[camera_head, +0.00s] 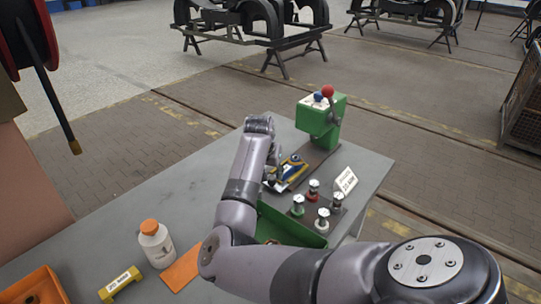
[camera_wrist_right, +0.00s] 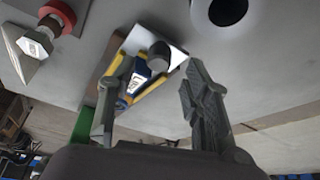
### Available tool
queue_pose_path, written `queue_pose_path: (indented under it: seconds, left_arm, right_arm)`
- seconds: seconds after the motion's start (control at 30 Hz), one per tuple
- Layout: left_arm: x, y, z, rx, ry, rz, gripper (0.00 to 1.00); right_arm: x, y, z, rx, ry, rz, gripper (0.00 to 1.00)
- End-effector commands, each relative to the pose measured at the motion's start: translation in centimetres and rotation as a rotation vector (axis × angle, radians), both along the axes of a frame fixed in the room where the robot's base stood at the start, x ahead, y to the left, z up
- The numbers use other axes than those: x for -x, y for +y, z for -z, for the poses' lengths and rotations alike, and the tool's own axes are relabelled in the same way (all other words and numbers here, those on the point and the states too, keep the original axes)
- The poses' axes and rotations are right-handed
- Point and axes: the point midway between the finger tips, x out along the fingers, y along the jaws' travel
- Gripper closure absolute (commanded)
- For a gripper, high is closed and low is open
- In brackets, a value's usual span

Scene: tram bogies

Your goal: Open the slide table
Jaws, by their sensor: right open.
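What looks like the slide table (camera_head: 291,170) is a flat blue and yellow piece on a dark base plate, lying on the grey bench. In the right wrist view it (camera_wrist_right: 150,84) shows yellow edges, a blue and white middle and a dark round knob (camera_wrist_right: 159,54). My right gripper (camera_wrist_right: 152,68) is open, with one finger on each side of this piece in the picture. The knob shows between the fingers, slightly beyond the tips; I cannot tell whether anything touches. In the head view, my right arm partly hides the piece. My left gripper is not in view.
A green machine (camera_head: 321,117) with a red ball lever (camera_head: 327,91) stands behind. Several knobbed parts (camera_head: 313,190), a white sign (camera_head: 345,183) and a green tray (camera_head: 287,225) are close by. A bottle (camera_head: 156,245) and orange bin (camera_head: 38,289) stand left.

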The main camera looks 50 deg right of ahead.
Motion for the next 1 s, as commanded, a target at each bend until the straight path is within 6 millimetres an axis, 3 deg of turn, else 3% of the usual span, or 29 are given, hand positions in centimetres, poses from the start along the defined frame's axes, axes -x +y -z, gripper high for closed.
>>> queue_pose_path:
  seconds: [0.2,0.4,1.0]
  left_arm:
    - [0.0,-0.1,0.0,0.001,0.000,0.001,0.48]
    - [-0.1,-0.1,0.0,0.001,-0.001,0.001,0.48]
    - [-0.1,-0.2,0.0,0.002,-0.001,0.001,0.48]
  right_arm:
    - [0.7,1.6,-4.6,0.001,-0.005,0.001,0.55]
    - [1.3,2.6,-7.2,0.001,-0.003,-0.001,0.55]
    - [1.4,2.9,-7.9,-0.001,-0.002,-0.001,0.55]
